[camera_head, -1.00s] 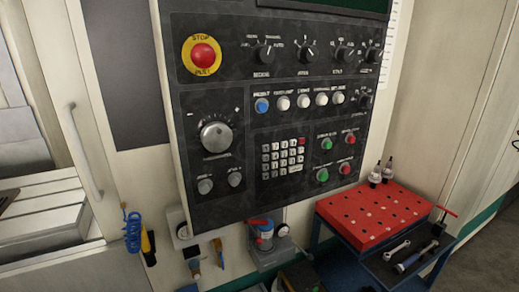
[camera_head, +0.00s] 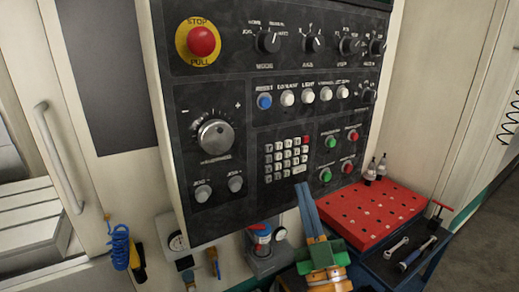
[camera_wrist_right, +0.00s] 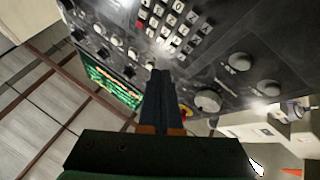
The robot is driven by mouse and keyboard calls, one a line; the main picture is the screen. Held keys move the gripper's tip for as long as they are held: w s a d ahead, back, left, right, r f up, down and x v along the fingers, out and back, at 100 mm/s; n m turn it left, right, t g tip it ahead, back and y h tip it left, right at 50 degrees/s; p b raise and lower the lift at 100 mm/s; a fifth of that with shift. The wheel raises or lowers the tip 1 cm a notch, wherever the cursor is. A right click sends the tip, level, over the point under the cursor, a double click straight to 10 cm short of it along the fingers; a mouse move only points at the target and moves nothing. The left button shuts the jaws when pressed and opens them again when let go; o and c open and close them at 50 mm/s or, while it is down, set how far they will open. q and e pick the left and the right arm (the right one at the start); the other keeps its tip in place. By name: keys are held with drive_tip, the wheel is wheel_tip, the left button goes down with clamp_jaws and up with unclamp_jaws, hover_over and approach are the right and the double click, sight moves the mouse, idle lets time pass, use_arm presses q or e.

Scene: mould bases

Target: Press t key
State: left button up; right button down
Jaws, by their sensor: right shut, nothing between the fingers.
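The keypad (camera_head: 286,158) is a block of small pale keys with one red key, on the dark control panel (camera_head: 215,95). It also shows at the top of the right wrist view (camera_wrist_right: 170,20). The key letters are too small to read, so I cannot tell which is the t key. My right gripper (camera_head: 303,186) points up just below and right of the keypad, its two fingers closed together with nothing between them. In the right wrist view its fingers (camera_wrist_right: 160,75) point toward the panel; I see no key touched. My left gripper is not in view.
A red emergency stop button (camera_head: 201,41), rotary knobs and a large dial (camera_head: 215,136) stick out from the panel. Green and red buttons lie right of the keypad. A door handle (camera_head: 58,158) is at left.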

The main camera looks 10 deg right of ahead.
sight(269, 148)
drive_tip(key=shift+t, duration=0.8)
drive_tip(key=r, duration=0.1)
drive_tip(key=s+r, duration=0.1)
drive_tip(key=r, duration=0.1)
drive_tip(key=s+r, duration=0.1)
drive_tip(key=shift+s+r, duration=0.1)
drive_tip(key=shift+r, duration=0.15)
drive_tip(key=shift+w+a+b, duration=0.55)
drive_tip(key=shift+w+b, duration=0.1)
drive_tip(key=shift+w, duration=0.75)
drive_tip(key=shift+w+a+b, duration=0.5)
drive_tip(key=shift+w+b, duration=0.1)
drive_tip(key=shift+w, duration=0.75)
drive_tip(key=shift+w+a+b, duration=0.55)
drive_tip(key=shift+w+b, duration=0.1)
drive_tip(key=shift+w, duration=0.75)
drive_tip(key=shift+w+a+b, duration=0.15)
drive_tip(key=shift+w+b, duration=0.15)
drive_tip(key=shift+w, duration=0.1)
